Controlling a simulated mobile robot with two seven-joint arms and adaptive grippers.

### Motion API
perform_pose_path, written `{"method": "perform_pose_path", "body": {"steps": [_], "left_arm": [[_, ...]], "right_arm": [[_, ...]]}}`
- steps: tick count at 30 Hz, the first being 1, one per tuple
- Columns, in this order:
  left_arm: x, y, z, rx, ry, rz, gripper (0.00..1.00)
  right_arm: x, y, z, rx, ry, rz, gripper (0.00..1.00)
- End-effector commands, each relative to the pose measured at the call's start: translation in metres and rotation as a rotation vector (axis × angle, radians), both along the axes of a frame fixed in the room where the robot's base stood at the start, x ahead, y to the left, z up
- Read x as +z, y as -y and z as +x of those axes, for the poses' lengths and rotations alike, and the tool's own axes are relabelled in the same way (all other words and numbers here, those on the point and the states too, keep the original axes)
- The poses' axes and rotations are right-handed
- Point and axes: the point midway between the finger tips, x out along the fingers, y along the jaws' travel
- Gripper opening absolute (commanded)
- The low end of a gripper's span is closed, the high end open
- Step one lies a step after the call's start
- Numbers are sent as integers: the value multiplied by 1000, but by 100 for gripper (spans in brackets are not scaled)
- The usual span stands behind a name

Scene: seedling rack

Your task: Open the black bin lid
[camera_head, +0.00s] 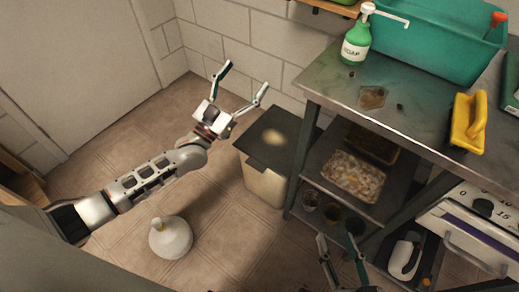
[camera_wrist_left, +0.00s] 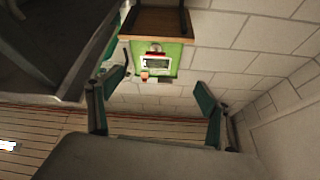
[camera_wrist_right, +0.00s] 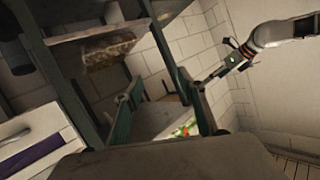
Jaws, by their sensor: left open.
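The bin (camera_head: 262,184) is a pale box on the floor left of the metal table. Its black lid (camera_head: 268,152) lies flat across the top, with a bright spot on it. My left gripper (camera_head: 243,80) is open and empty, above and to the left of the lid in the head view, apart from it. Its spread fingers also show in the left wrist view (camera_wrist_left: 158,85). My right gripper (camera_head: 336,240) has its fingers apart near the bottom of the head view, below the shelf. In the right wrist view, a pale box-like thing with a coloured patch shows between its fingers (camera_wrist_right: 163,98).
The metal table (camera_head: 335,75) holds a green soap bottle (camera_head: 356,42), a teal tub (camera_head: 430,40) and a yellow tool (camera_head: 467,122). Its lower shelf (camera_head: 325,145) holds a tray. A white round-bodied bottle (camera_head: 170,238) stands on the floor. A white appliance (camera_head: 475,225) stands right.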

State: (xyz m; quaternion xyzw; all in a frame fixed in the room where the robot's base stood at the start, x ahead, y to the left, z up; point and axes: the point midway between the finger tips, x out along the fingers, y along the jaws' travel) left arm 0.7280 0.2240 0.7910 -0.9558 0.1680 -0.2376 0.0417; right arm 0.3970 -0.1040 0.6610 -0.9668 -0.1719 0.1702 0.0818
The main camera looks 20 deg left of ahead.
Motion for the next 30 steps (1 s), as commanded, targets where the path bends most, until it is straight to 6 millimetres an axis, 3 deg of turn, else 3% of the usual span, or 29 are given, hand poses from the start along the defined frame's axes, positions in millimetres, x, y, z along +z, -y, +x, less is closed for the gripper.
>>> {"method": "perform_pose_path", "body": {"steps": [1, 3, 9, 12, 15, 20, 30], "left_arm": [[-83, 0, -11, 0, -92, 0, 79], [-142, 0, -22, 0, -162, 0, 79], [-298, 0, -72, 0, -356, 0, 79], [-350, 0, -96, 0, -426, 0, 79], [-381, 0, -112, 0, -469, 0, 79], [-396, 1, -120, 0, -490, 0, 79], [-395, 15, -81, -1, -487, -1, 79]], "right_arm": [[-33, -4, -12, -4, -58, 28, 40], [-45, -9, -17, -11, -84, 66, 40], [-75, -18, -29, -42, -161, 175, 40], [-82, -20, -31, -60, -186, 218, 40], [-83, -20, -30, -73, -193, 249, 40], [-80, -20, -28, -83, -191, 273, 40], [-80, -28, -29, -116, -213, 365, 40]]}}
